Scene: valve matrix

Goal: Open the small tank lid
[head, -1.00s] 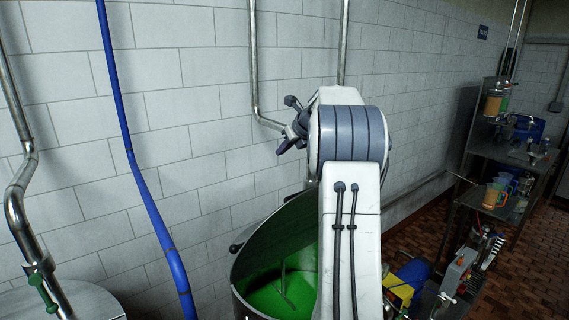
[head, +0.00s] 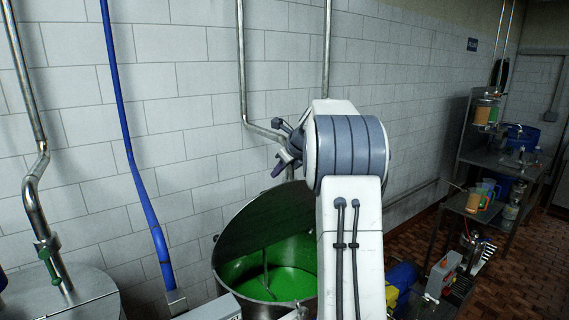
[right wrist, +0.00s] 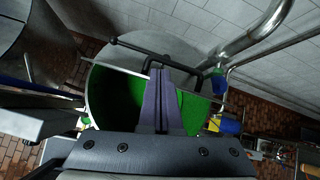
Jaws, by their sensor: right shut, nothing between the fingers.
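The small tank (head: 307,305) is a round metal vessel with bright green inside, low in the middle of the head view. Its grey lid (head: 262,217) is tilted up at the wall side, so the opening shows. The tank's green inside also shows in the right wrist view (right wrist: 115,98). My right gripper (head: 284,163) is above the lid's upper edge, its purple fingers partly hidden by my wrist. In the right wrist view its shut, empty fingers (right wrist: 160,72) point across the tank opening. My right arm hides the tank's right side. My left gripper is out of view.
A larger metal tank (head: 70,300) stands at the lower left, beside a steel pipe with a green valve handle (head: 48,248). A blue pipe (head: 135,165) runs down the tiled wall. Shelves with jugs (head: 480,195) stand at the right. Brick floor shows between.

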